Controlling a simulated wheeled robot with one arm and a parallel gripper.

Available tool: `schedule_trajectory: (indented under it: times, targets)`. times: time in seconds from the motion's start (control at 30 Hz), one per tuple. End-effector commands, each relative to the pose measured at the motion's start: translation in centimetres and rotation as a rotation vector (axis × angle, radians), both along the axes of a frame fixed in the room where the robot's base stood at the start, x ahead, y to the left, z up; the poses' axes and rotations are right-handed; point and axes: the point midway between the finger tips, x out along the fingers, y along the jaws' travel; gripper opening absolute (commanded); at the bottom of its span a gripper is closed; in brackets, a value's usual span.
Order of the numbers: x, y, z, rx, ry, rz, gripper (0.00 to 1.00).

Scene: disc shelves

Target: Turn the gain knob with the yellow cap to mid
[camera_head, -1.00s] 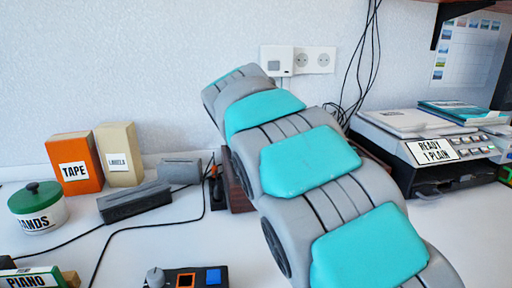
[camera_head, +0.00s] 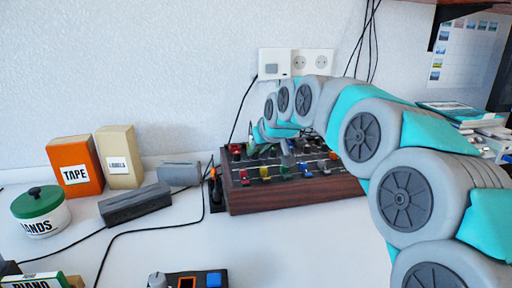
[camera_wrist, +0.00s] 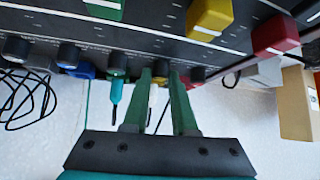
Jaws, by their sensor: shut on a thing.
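The mixer (camera_head: 300,196) is a dark panel with a wooden front, against the wall in the head view. In the wrist view its panel (camera_wrist: 150,30) fills the top, with a row of dark round knobs along the lower edge. My gripper (camera_wrist: 161,74) has its green fingers shut on a dark knob (camera_wrist: 160,68) in that row. The fingers hide most of this knob, and I cannot tell its cap colour or pointer angle. In the head view my fingers are small and partly hidden at the mixer's back left.
A yellow cap (camera_wrist: 208,18), a red cap (camera_wrist: 275,36) and a green cap (camera_wrist: 104,8) stand up from the panel near the fingers. Neighbouring knobs (camera_wrist: 117,62) are close on both sides. A small grey box (camera_head: 180,172) sits left of the mixer.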

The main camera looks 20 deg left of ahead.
Motion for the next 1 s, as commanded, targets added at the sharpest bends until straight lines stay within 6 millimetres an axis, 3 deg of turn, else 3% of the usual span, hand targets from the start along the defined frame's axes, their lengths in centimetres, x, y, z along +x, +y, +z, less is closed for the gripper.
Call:
schedule_trajectory:
  times: [0.5, 1.0]
  targets:
    - [0.70, -0.29, 0.00, 0.002, -0.004, 0.462, 0.00]
    - [0.88, -0.35, 0.02, -0.003, -0.004, 0.724, 0.00]
